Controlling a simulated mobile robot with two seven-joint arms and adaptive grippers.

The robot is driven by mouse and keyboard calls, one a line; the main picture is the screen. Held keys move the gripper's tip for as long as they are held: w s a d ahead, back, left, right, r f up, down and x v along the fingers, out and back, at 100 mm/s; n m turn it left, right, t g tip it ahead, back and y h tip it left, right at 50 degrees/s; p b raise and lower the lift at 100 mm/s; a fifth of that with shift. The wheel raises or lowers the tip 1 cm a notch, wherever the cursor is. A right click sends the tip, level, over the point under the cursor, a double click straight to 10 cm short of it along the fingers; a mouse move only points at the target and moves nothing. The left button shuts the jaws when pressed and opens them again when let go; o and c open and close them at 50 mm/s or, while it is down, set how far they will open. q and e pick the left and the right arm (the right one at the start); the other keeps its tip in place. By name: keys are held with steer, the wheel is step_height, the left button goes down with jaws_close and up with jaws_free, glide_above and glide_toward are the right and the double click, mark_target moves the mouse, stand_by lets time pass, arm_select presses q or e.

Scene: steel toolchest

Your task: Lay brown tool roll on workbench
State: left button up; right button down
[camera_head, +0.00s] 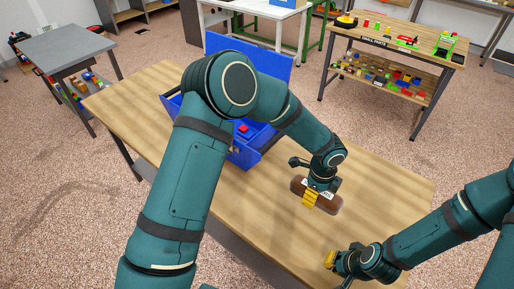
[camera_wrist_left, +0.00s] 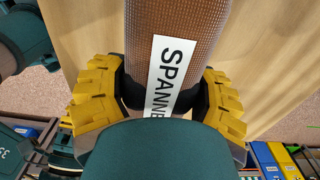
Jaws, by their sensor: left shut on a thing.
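The brown tool roll (camera_head: 328,204) is a rounded brown bundle with a white label. My left gripper (camera_head: 311,197) is shut around it over the right part of the wooden workbench (camera_head: 385,185). In the left wrist view the roll (camera_wrist_left: 172,28) lies between the yellow fingers of the left gripper (camera_wrist_left: 158,100), and its label reads "SPANN", the rest hidden. I cannot tell whether the roll touches the bench top. My right gripper (camera_head: 331,260) is low over the bench's front part, apart from the roll; its opening is unclear.
A blue toolbox (camera_head: 243,157) with its lid raised stands on the bench behind my left arm, a red item inside. The bench right of the roll is clear.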

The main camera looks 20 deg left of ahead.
mark_target(308, 216)
arm_select(q)
steer(key=shift+s+f, duration=0.15)
steer(key=shift+s, duration=0.15)
arm_select(e)
steer(key=shift+s, duration=0.3)
arm_select(q)
step_height(308, 216, down, 10)
steer(key=shift+w+r+b, duration=0.1)
steer(key=shift+r+b, duration=0.15)
steer(key=shift+b, duration=0.2)
arm_select(e)
steer(key=shift+f, duration=0.4)
steer(key=shift+s, duration=0.1)
arm_select(q)
steer(key=shift+f, duration=0.1)
arm_select(e)
steer(key=shift+f, duration=0.1)
arm_select(q)
steer(key=o, duration=1.4)
